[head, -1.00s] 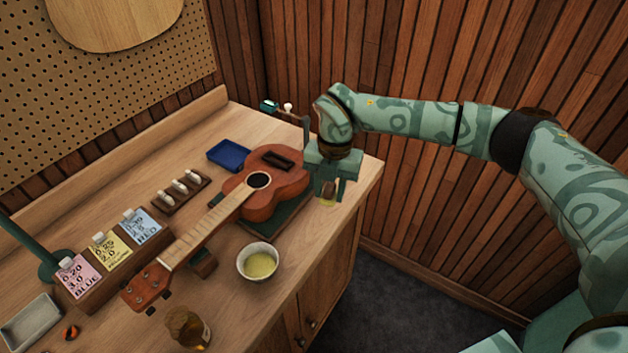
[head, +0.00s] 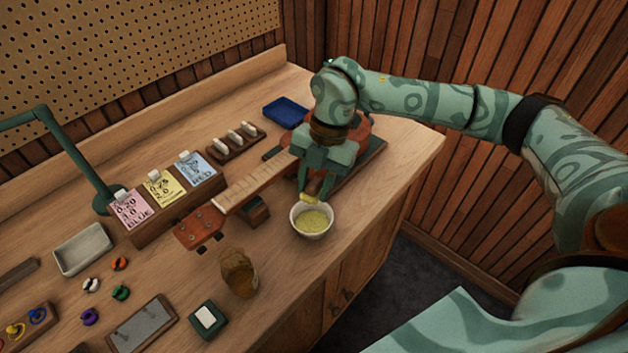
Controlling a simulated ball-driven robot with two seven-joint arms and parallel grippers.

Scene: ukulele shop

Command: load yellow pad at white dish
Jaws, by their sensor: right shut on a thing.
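The white dish (head: 298,229) is a small round bowl with pale yellow contents (head: 313,221), standing on the bench in front of the ukulele. My right gripper (head: 311,193) is shut on a small pad with a yellow face (head: 309,198). It holds the pad low over the dish's back rim; I cannot tell whether the pad touches the contents. My left gripper is not in view.
The ukulele (head: 254,188) lies just behind and left of the dish, partly hidden by my right arm. An amber jar (head: 239,273) stands front left of the dish. A card holder (head: 150,232), grey tray (head: 83,250) and blue tray (head: 285,112) are farther off.

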